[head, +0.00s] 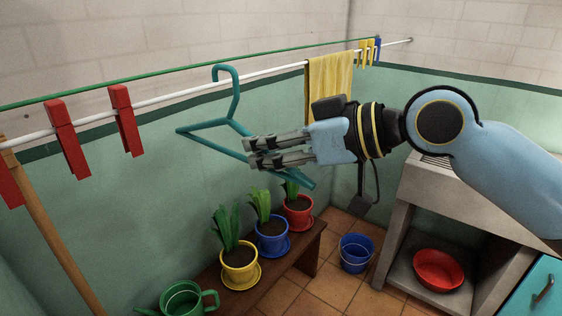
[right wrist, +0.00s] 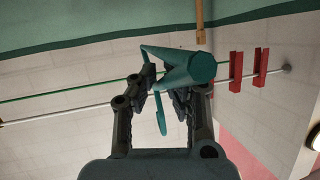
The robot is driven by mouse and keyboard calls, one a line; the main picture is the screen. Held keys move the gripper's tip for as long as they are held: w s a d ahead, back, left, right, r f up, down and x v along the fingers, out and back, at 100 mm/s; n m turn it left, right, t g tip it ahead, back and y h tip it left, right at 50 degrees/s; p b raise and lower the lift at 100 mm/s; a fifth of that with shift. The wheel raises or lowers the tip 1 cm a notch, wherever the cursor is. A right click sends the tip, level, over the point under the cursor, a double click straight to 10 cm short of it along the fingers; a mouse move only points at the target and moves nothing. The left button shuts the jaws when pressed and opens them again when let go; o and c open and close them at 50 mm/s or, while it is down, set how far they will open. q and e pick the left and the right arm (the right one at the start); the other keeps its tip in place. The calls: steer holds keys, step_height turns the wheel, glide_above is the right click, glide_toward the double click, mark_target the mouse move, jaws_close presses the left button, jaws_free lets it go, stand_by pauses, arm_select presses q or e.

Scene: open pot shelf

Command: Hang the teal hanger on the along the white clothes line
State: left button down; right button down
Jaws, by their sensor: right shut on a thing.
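The teal hanger (head: 235,100) is in the middle of the head view, hook upward and its body tilted. My right gripper (head: 250,152) is shut on the hanger's body and comes in from the right. In the right wrist view the hanger (right wrist: 190,70) lies between the fingers (right wrist: 165,82). The white clothes line (head: 172,97) runs from left to upper right. The hook's top appears slightly above the line and overlaps it in the picture; I cannot tell whether it rests on it. My left gripper is not in view.
A green line (head: 130,82) runs behind. Potted plants (head: 270,235) stand on a bench below. A wooden pole (head: 60,245) leans at left.

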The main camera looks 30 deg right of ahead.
mark_target(237, 151)
steer(key=shift+w+a+b, duration=0.3)
steer(key=shift+w+a, duration=0.05)
steer(key=shift+w, duration=0.6)
steer(key=shift+w+a+b, duration=0.3)
steer(key=shift+w+b, duration=0.05)
steer(key=shift+w, duration=0.6)
steer(key=shift+w+a+b, duration=0.3)
steer(key=shift+w+a, duration=0.05)
steer(key=shift+w, duration=0.6)
steer(key=shift+w+f, duration=0.15)
steer(key=shift+f, duration=0.2)
steer(key=shift+f+b, duration=0.8)
steer(key=shift+f, duration=0.05)
